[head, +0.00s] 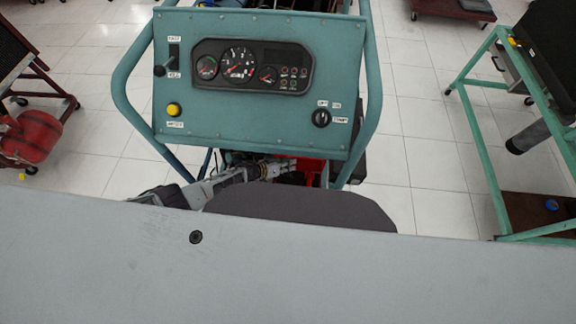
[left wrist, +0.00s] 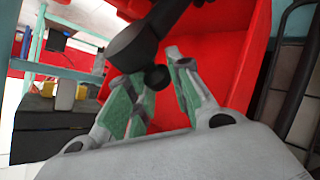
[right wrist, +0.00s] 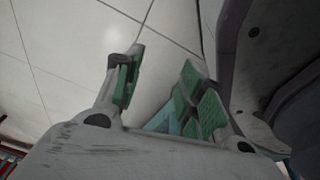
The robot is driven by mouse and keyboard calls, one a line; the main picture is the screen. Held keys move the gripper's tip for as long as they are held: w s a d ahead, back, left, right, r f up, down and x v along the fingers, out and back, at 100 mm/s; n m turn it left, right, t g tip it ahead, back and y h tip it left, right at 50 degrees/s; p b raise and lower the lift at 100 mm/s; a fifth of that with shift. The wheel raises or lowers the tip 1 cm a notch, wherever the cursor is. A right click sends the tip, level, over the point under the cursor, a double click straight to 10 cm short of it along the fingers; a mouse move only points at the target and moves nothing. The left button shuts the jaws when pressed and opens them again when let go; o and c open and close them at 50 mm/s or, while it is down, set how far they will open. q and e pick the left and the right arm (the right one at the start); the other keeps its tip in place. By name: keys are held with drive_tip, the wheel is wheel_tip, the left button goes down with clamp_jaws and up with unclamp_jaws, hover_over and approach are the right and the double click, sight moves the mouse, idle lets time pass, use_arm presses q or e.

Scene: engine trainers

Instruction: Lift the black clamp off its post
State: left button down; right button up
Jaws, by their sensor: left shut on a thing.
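A black part that looks like the clamp (left wrist: 135,45) shows in the left wrist view as a dark bar with a rounded end and a round knob. My left gripper (left wrist: 157,74) has its green-padded fingers on either side of the knob and is shut on the black part. In the head view my left gripper is small and partly hidden below the teal panel, so the clamp cannot be made out there. The post cannot be told apart. My right gripper (right wrist: 160,85) is open and empty, with bare floor beyond its fingers. It is hidden in the head view.
The teal instrument panel (head: 240,118) with gauges and a tubular frame stands over the work spot. A red surface (left wrist: 215,75) lies close behind the left gripper. A green-framed stand (head: 487,145) is at the right and a red object (head: 35,135) at the left.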

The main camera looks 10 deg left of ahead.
use_arm(q)
drive_tip(key=shift+a+f, duration=0.25)
drive_tip(key=shift+a, duration=0.1)
drive_tip(key=c, duration=1.3)
unclamp_jaws()
drive_tip(key=shift+f, duration=0.1)
drive_tip(key=shift+c, duration=0.2)
drive_tip(key=shift+o, duration=0.2)
drive_tip(key=shift+d, duration=0.2)
drive_tip(key=shift+s+a+r, duration=0.15)
drive_tip(key=shift+a+r, duration=0.05)
drive_tip(key=shift+r, duration=0.05)
drive_tip(key=v, duration=0.7)
drive_tip(key=shift+a, duration=0.2)
drive_tip(key=shift+s+a+r, duration=0.1)
drive_tip(key=shift+s, duration=0.1)
